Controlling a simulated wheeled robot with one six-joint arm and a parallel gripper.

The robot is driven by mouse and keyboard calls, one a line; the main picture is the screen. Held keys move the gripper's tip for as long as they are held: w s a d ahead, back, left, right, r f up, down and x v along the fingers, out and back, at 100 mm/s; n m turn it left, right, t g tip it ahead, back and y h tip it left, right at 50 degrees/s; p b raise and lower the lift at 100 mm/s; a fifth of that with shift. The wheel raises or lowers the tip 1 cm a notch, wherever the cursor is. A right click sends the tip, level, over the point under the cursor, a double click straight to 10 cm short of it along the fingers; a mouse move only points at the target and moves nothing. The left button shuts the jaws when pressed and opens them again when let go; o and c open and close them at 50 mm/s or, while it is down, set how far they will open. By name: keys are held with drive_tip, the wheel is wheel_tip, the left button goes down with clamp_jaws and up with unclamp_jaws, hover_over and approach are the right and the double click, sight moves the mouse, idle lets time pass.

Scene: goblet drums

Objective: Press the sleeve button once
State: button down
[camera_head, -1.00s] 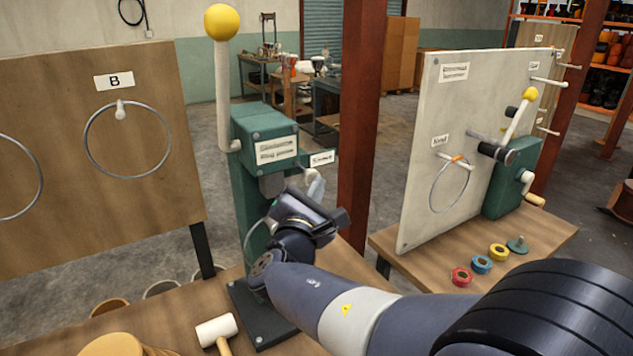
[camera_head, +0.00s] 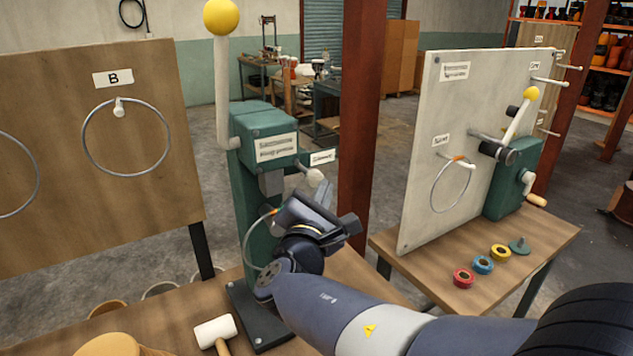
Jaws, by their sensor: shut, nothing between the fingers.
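A green press (camera_head: 262,140) stands on the workbench, with a tall white lever topped by a yellow ball. A small tag (camera_head: 322,157) sticks out on its right side; its print is too blurred to read. Just below the tag is a pale round knob (camera_head: 315,175), possibly the sleeve button; I cannot tell for sure. My gripper (camera_head: 325,193) is shut and empty, in front of the press's right side. Its pale fingers point up just below the knob. I cannot tell whether they touch it. My gripper's body hides part of the press column.
A white mallet (camera_head: 216,331) lies at the press's foot. A board marked B (camera_head: 150,170) with a metal ring stands left. A rust-red post (camera_head: 362,120) rises behind my gripper. A white panel (camera_head: 430,150) and several small coloured rings stand on the right table (camera_head: 440,275).

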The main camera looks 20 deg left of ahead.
drive_tip(key=s+d+b, duration=0.1)
drive_tip(key=d, duration=0.1)
drive_tip(key=s+d, duration=0.2)
drive_tip(key=shift+s+b, duration=0.1)
drive_tip(key=shift+b, duration=0.3)
drive_tip(key=shift+a, duration=0.1)
idle(0.5)
drive_tip(key=w+a+p, duration=0.1)
drive_tip(key=p, duration=0.1)
drive_tip(key=w+a+p, duration=0.1)
drive_tip(key=p, duration=0.1)
drive_tip(key=shift+a+r, duration=0.2)
drive_tip(key=shift+r, duration=0.1)
